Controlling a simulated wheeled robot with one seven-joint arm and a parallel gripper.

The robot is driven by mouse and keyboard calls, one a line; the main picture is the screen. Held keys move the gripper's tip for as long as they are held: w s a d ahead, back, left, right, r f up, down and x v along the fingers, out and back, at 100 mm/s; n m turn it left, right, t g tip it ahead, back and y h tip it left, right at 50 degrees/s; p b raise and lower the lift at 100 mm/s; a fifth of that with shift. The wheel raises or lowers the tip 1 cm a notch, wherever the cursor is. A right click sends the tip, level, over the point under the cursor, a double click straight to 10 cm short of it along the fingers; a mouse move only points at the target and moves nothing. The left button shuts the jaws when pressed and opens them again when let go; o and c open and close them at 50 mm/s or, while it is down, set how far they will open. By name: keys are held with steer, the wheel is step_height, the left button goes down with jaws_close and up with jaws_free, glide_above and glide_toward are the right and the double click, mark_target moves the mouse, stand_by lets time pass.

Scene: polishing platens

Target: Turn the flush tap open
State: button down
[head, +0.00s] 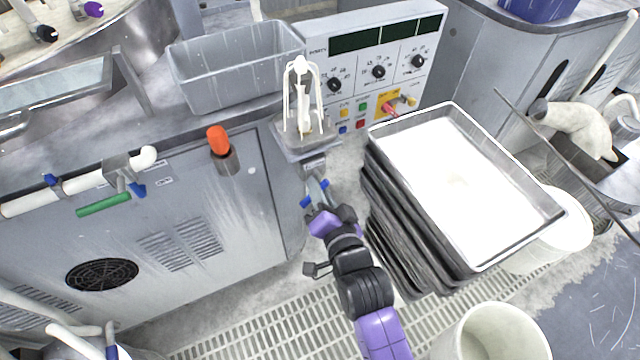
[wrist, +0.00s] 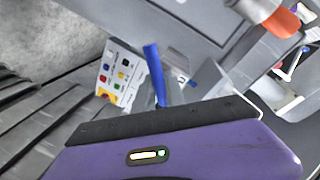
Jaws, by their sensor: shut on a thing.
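A tap with a blue handle (head: 306,202) is on the front of the grey cabinet, below the small stand and left of the stacked trays. My gripper (head: 318,194) reaches it from below and is shut on the blue handle. In the wrist view the blue handle (wrist: 155,75) sticks up beyond the dark edge of my purple gripper body. The fingertips and the tap's body are mostly hidden, so the exact grip and the handle's angle to the pipe cannot be told.
Stacked dark trays (head: 400,215), the top one (head: 553,209) holding white liquid, stand close right of my arm. An orange-topped knob (head: 218,140) and a white pipe (head: 80,186) with blue and green handles are left. A bucket (head: 490,335) stands at front right.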

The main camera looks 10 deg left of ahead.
steer(key=m+p, duration=0.1)
steer(key=m, duration=0.1)
steer(key=m+g, duration=0.1)
steer(key=m, duration=0.1)
steer(key=shift+s+a+r+p, duration=0.1)
steer(key=shift+r+p, duration=0.25)
steer(key=shift+p, duration=0.05)
steer(key=shift+r+m+g+y+p, duration=0.15)
steer(key=shift+m+g+y+p, duration=0.4)
steer(key=shift+m, duration=0.95)
steer(key=shift+t, duration=0.25)
steer(key=c, duration=1.4)
jaws_free()
steer(key=shift+b+v, duration=0.35)
steer(key=shift+v, duration=3.55)
